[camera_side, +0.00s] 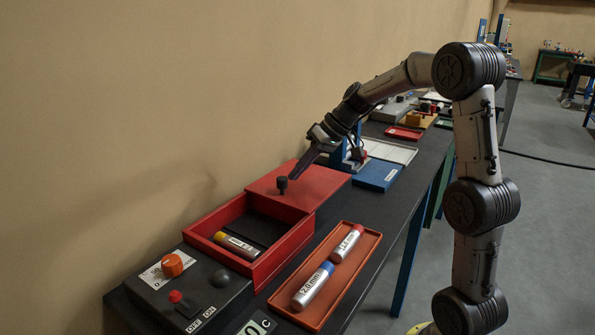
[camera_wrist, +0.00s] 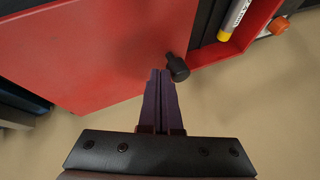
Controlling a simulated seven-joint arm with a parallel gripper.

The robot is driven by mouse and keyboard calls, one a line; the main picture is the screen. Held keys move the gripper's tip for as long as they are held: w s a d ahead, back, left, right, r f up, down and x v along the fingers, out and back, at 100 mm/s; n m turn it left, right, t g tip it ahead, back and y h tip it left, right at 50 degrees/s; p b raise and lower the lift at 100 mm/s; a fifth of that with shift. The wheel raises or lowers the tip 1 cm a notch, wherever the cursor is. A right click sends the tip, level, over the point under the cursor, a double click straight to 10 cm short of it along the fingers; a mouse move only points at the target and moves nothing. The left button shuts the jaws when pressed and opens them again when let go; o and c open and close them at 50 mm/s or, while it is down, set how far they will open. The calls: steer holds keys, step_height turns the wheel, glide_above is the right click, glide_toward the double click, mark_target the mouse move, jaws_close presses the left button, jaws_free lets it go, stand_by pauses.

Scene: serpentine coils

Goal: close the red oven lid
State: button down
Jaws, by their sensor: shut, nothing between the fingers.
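The red oven lid (camera_side: 312,185) is a flat red panel with a black knob (camera_side: 282,184). It sits slid back toward the far end of the red oven box (camera_side: 290,245), and the near part of the box is uncovered. A cylinder with a yellow end (camera_side: 236,245) lies inside the box. My gripper (camera_side: 294,176) is shut and empty, its fingertips close beside the knob on the far side. In the wrist view the lid (camera_wrist: 90,45) fills the upper left, and my fingertips (camera_wrist: 161,72) are next to the knob (camera_wrist: 177,68); I cannot tell whether they touch.
An orange tray (camera_side: 325,318) with two silver cylinders lies right of the box. A dark control box with an orange dial (camera_side: 172,265) stands at the near end. A blue box (camera_side: 377,174) and other items stand farther along the bench. The wall is close on the left.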

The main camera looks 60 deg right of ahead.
steer(key=shift+a, duration=0.15)
steer(key=a, duration=2)
steer(key=shift+a, duration=0.25)
